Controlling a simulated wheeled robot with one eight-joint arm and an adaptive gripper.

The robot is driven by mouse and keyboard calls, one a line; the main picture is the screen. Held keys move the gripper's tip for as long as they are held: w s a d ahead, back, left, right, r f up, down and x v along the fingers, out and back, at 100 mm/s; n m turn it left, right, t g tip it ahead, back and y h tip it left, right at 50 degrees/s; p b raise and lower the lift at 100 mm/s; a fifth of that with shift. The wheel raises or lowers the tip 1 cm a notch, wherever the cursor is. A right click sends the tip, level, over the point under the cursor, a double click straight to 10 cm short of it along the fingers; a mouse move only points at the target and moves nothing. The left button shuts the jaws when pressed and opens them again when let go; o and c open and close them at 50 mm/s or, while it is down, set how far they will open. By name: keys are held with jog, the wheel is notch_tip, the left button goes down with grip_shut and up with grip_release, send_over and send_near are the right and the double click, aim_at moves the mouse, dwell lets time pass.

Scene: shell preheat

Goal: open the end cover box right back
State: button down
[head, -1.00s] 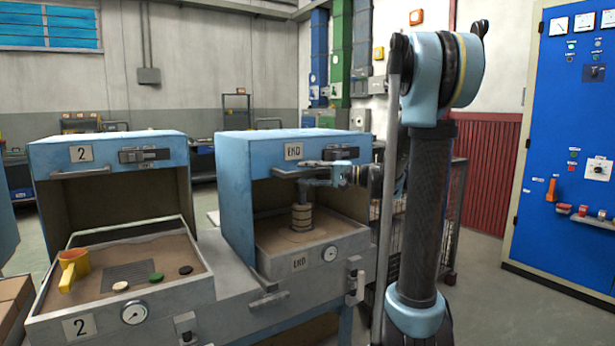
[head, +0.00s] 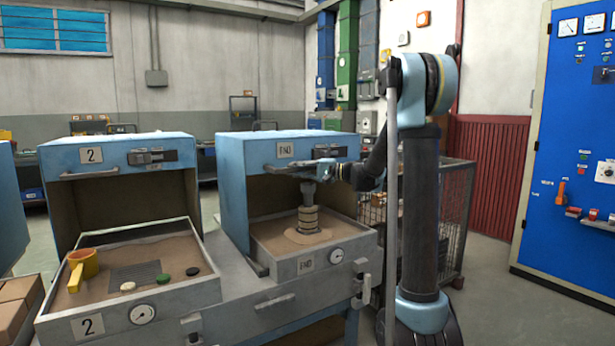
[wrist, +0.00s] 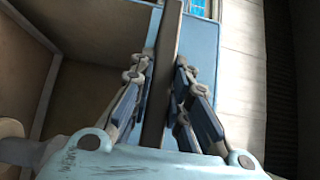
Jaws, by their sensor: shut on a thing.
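The blue END cover box (head: 232,195) stands over the rear of the END sand tray (head: 296,268), its front open and the front sand uncovered. A grey handle bar runs along its front lower edge. My gripper (head: 318,170) is at this bar in the head view. In the wrist view the dark bar (wrist: 160,90) runs between the two fingers of my gripper (wrist: 164,66), which are shut on it. The cover's blue front (wrist: 202,45) lies behind the fingers and its brown inside shows at left. The fingers partly hide the bar.
A ringed cylinder (head: 308,219) stands in the END sand below my gripper. A wire cage (head: 455,215) and blue cabinet (head: 575,140) stand to the right.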

jog(key=w+a, duration=0.8)
jog(key=w, duration=0.3)
jog(key=w+a, duration=0.7)
jog(key=w, duration=0.5)
jog(key=shift+w+a, duration=0.2)
jog(key=shift+a, duration=0.15)
jog(key=shift+f, duration=0.1)
jog(key=c, duration=1.5)
grip_release()
jog(key=shift+w+f, duration=0.1)
jog(key=d, duration=0.4)
jog(key=s+d, duration=0.1)
jog(key=d, duration=0.2)
jog(key=s+d, duration=0.1)
jog(key=d, duration=0.3)
jog(key=shift+s+d, duration=0.15)
jog(key=shift+d, duration=0.2)
